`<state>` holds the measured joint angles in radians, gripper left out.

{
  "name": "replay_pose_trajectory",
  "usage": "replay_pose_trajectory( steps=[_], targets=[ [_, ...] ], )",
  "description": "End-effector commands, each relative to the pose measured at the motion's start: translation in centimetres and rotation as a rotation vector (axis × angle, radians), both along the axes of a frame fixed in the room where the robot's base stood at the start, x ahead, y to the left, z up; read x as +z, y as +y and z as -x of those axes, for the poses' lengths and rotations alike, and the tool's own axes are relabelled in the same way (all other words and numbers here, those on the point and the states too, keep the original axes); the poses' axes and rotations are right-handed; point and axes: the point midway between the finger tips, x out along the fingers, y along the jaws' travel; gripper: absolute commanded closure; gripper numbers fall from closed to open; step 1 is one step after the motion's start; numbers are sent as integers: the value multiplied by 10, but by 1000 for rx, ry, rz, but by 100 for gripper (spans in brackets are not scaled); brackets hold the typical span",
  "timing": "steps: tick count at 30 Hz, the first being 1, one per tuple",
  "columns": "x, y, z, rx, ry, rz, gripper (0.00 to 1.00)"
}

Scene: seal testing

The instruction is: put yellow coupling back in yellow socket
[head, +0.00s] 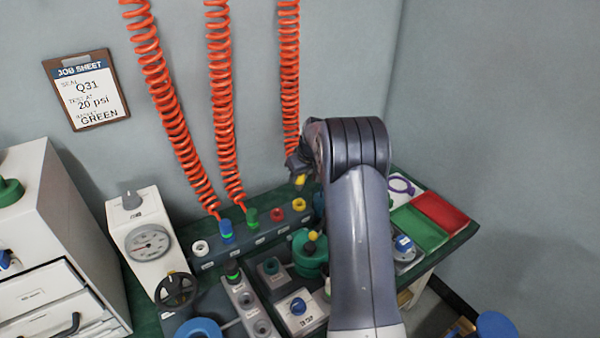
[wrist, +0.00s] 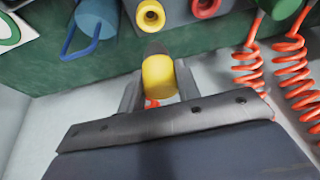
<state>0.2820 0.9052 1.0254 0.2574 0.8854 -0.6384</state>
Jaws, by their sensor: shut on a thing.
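My gripper (head: 297,168) is shut on the yellow coupling (head: 300,181), which hangs from the third orange coiled hose (head: 289,80). In the wrist view the coupling (wrist: 159,82) sits between the two fingers (wrist: 158,90). The yellow socket (head: 299,204) is an open ring on the grey manifold, a little below the coupling in the head view. The yellow socket also shows empty in the wrist view (wrist: 150,14), beyond the coupling and slightly left. The coupling is apart from the socket in the head view.
The open red socket (head: 277,214) is beside the yellow one. Green (head: 251,216) and blue (head: 226,229) couplings with hoses sit further left. A blue cylinder (wrist: 96,18) with a loop is on the other side. A gauge box (head: 147,240) stands left; my arm hides part of the bench.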

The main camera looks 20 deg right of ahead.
Motion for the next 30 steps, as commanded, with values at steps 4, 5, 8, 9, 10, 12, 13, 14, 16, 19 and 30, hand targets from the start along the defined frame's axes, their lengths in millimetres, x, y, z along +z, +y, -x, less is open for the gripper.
replay_pose_trajectory(
  steps=[4, 5, 8, 9, 10, 12, 13, 14, 16, 19, 30],
  targets=[
    [-13, 0, 0, -1, 0, 0, 93],
    [-15, 0, 0, -1, 0, 0, 93],
    [-23, 0, 0, -1, 0, 0, 93],
    [-26, 0, 0, -1, 0, 0, 93],
    [-29, 0, 0, -1, 0, 0, 93],
    [-34, 0, 0, -1, 0, 0, 93],
    [-36, 0, 0, -1, 0, 0, 93],
    [-38, 0, 0, -1, 0, 0, 93],
    [-42, 0, 0, -1, -1, -1, 93],
    [-45, 0, 0, -1, -1, -1, 93],
    [-46, 0, 0, -1, -1, -1, 93]
  ],
)
